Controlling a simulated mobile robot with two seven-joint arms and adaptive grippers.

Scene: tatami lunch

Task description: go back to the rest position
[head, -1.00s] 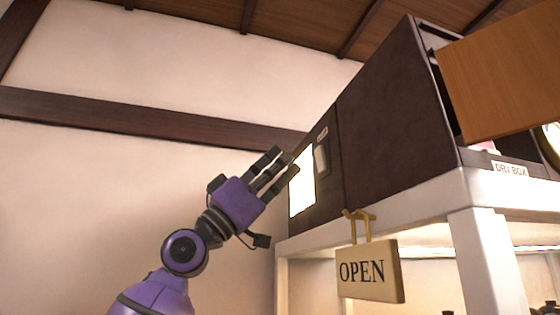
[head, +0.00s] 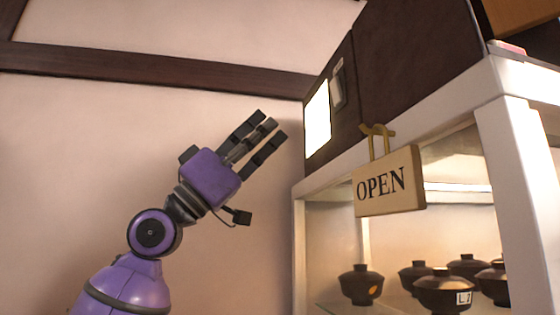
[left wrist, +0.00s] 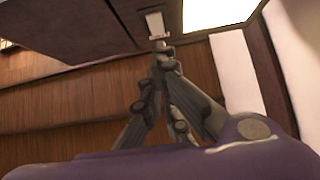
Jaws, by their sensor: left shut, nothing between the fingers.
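My left gripper (head: 262,138) is raised in front of the pale wall in the head view, pointing up and to the right. It is shut with nothing in it. It is left of the dark cabinet and apart from it. In the left wrist view its fingers (left wrist: 160,62) come together below a small pale fixture on the dark cabinet. My right gripper shows in neither view.
A dark cabinet (head: 410,55) stands on a white shelf frame (head: 300,225) at the right. An OPEN sign (head: 388,183) hangs from it. Several dark lidded bowls, one nearest in front (head: 442,291), stand inside. The pale wall (head: 70,190) at left is clear.

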